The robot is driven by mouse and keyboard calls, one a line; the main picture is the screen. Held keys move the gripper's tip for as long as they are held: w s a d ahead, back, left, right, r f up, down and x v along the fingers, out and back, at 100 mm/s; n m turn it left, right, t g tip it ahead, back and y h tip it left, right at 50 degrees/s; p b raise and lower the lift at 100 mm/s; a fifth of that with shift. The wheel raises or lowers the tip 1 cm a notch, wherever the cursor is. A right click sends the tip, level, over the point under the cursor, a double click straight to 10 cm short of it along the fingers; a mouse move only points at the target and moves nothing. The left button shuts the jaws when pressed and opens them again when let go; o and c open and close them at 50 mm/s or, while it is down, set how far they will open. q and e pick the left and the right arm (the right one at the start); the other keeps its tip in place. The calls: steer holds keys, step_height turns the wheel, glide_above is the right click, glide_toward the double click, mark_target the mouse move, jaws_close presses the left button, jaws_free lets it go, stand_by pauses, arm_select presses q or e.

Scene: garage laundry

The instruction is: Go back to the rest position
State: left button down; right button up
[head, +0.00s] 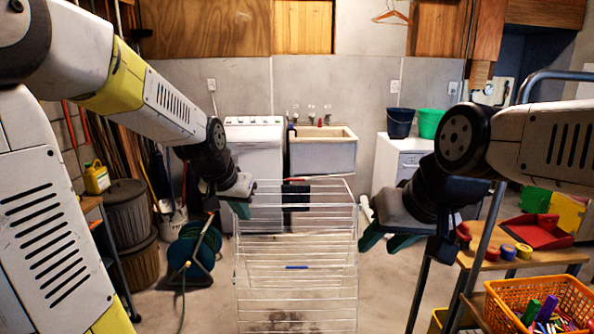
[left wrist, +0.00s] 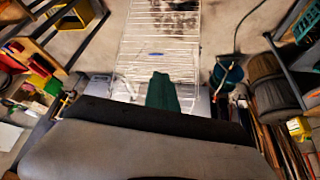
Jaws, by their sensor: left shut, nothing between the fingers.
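My left gripper (head: 241,209) hangs in the air at the upper left of the wire drying rack, with its green fingertips pointing down. In the left wrist view its green fingers (left wrist: 164,92) are together with nothing between them. My right gripper (head: 371,240) hangs to the right of the rack, green fingers pointing down and left. Its jaw gap is not clear, and I see no object in it. Both arms are raised and bent in front of me.
An orange basket (head: 505,311) and a red dustpan (head: 541,232) are at right. A hose reel (head: 192,256) stands at left.

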arm_select(q)
steer(key=s+r+n, duration=0.1)
steer(key=s+r, duration=0.1)
steer(key=s, duration=0.8)
steer(key=s+a+r+n, duration=0.1)
steer(key=s+r, duration=0.2)
steer(key=s, duration=0.7)
steer(key=shift+a+r, duration=0.15)
